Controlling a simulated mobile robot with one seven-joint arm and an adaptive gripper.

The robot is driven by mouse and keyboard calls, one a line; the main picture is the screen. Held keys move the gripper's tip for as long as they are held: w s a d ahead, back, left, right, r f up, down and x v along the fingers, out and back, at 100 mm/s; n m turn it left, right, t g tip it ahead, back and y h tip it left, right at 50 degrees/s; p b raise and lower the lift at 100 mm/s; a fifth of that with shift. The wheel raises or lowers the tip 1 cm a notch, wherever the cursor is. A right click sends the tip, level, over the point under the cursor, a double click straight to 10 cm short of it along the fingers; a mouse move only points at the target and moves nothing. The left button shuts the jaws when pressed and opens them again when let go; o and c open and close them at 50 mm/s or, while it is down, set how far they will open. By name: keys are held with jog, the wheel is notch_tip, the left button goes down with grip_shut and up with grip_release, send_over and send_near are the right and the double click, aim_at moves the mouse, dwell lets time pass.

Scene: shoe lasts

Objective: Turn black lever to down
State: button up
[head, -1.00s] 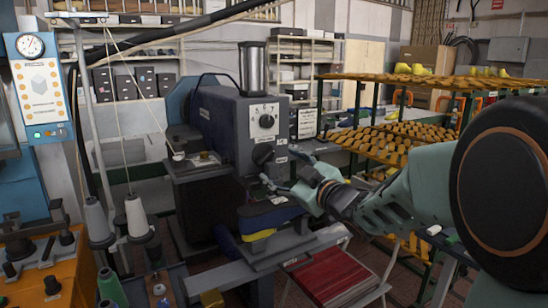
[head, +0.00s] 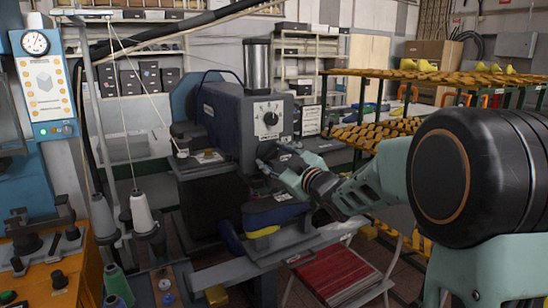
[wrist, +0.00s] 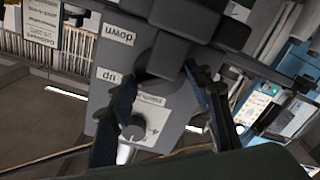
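The black lever (wrist: 168,52) shows in the wrist view as a dark block at the upper middle, beside white labels reading "down" (wrist: 118,34) and "up" (wrist: 109,75). This view is turned upside down. My gripper (wrist: 160,74) is open, with one dark finger on each side of the lever's near end; I cannot tell whether they touch it. In the head view my gripper (head: 272,159) reaches the front of the grey-blue machine (head: 228,120), below its dial (head: 270,118). It hides most of the lever there, so its exact angle is unclear.
A blue and yellow part (head: 272,216) sits on the machine below my gripper. A red slatted stool (head: 333,275) stands at the front. Racks of shoe lasts (head: 385,130) are at the right. Thread cones (head: 141,212) stand at the left.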

jog(key=c, duration=0.4)
jog(key=shift+c, duration=0.2)
jog(key=shift+m, duration=0.3)
jog(key=m+p, duration=0.2)
jog(key=m, duration=0.3)
jog(key=shift+r, duration=0.1)
jog(key=m+p, duration=0.2)
jog(key=m, duration=0.3)
jog(key=shift+m+p, duration=0.9)
jog(key=shift+m, duration=0.7)
jog(key=o, duration=1.2)
jog(key=shift+c, duration=0.2)
